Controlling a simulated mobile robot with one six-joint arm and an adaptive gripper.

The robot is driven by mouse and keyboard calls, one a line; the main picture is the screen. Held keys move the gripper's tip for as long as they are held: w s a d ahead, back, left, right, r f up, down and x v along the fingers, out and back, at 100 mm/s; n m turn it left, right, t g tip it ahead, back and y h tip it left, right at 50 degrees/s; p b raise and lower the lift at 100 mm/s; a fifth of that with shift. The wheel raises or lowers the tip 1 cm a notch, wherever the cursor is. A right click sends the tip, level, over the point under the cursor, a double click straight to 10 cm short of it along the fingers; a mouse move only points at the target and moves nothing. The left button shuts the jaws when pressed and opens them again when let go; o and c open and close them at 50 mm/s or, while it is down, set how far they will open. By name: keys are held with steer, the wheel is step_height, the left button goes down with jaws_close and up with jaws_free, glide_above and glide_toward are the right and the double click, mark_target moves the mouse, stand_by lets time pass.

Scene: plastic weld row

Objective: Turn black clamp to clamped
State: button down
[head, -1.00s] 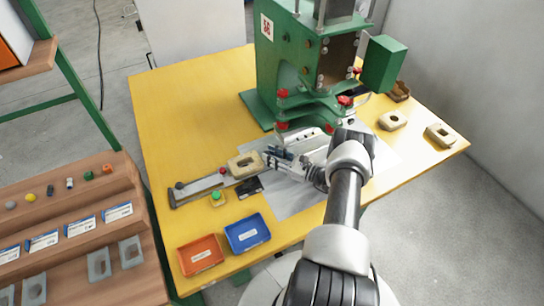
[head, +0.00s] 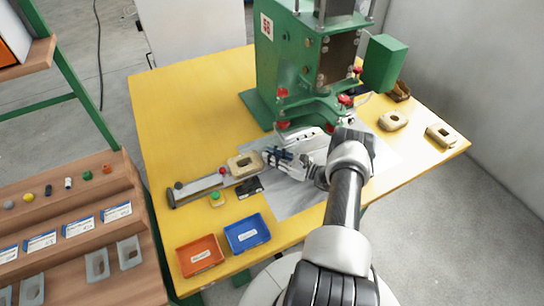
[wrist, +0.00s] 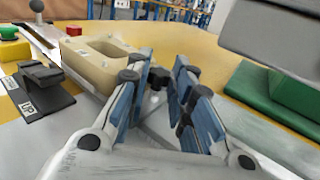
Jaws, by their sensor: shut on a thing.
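My gripper (head: 281,156) is at the right end of the beige block, over the metal slide in front of the green press. In the wrist view its blue-padded fingers (wrist: 158,85) are closed in around a small black clamp knob (wrist: 158,76), with the fingertips on either side of it. The rest of the clamp is hidden by the fingers. The beige block (head: 243,163) with an oblong opening sits on the slide, and it also shows in the wrist view (wrist: 88,68), just left of the fingers.
The green press (head: 300,70) stands behind the gripper. A long metal slide (head: 202,189) with a dark ball knob runs left. A black bracket marked UP (wrist: 40,98) lies beside it. Orange (head: 200,257) and blue (head: 247,233) trays sit at the front edge. The table's left part is clear.

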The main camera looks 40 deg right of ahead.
steer(key=y+b, duration=0.1)
steer(key=n+g+y+b, duration=0.1)
steer(key=b, duration=0.1)
steer(key=n+y+b, duration=0.1)
steer(key=b, duration=0.1)
steer(key=shift+w+d+f+g, duration=0.2)
steer(key=shift+d+f+g, duration=0.1)
steer(key=shift+d+r+n+g+y, duration=0.1)
steer(key=shift+r+n+g+y, duration=0.2)
steer(key=shift+n+g+y, duration=0.65)
steer(key=shift+y, duration=0.25)
steer(key=c, duration=1.7)
jaws_free()
steer(key=v, duration=1.2)
